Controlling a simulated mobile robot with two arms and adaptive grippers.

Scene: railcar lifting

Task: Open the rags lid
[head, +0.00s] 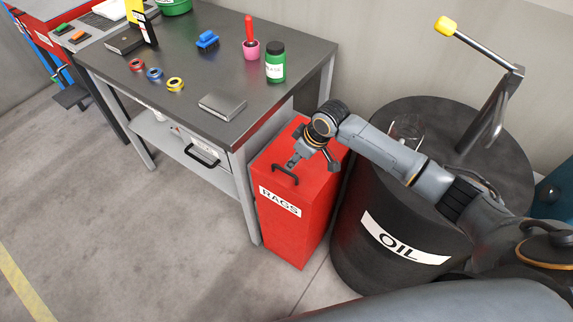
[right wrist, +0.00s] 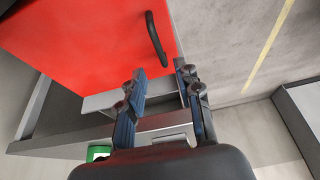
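The red rags bin (head: 296,226) stands on the floor between the workbench and the oil drum, with a white RAGS label on its front. Its red lid (head: 265,160) lies shut on top, and the lid also shows in the right wrist view (right wrist: 85,40). A black bar handle (head: 285,178) sits at the lid's front edge; in the right wrist view the handle (right wrist: 157,42) lies just beyond my fingertips. My right gripper (head: 292,163) is over the lid, close behind the handle. In the right wrist view its fingers (right wrist: 160,72) are apart with nothing between them. My left gripper is out of view.
The black oil drum (head: 360,265) with a tap-like metal lever (head: 490,95) stands close on the right. The workbench (head: 205,70) on the left holds a green jar (head: 275,65), a grey box (head: 222,106) and tape rolls. The floor in front is clear.

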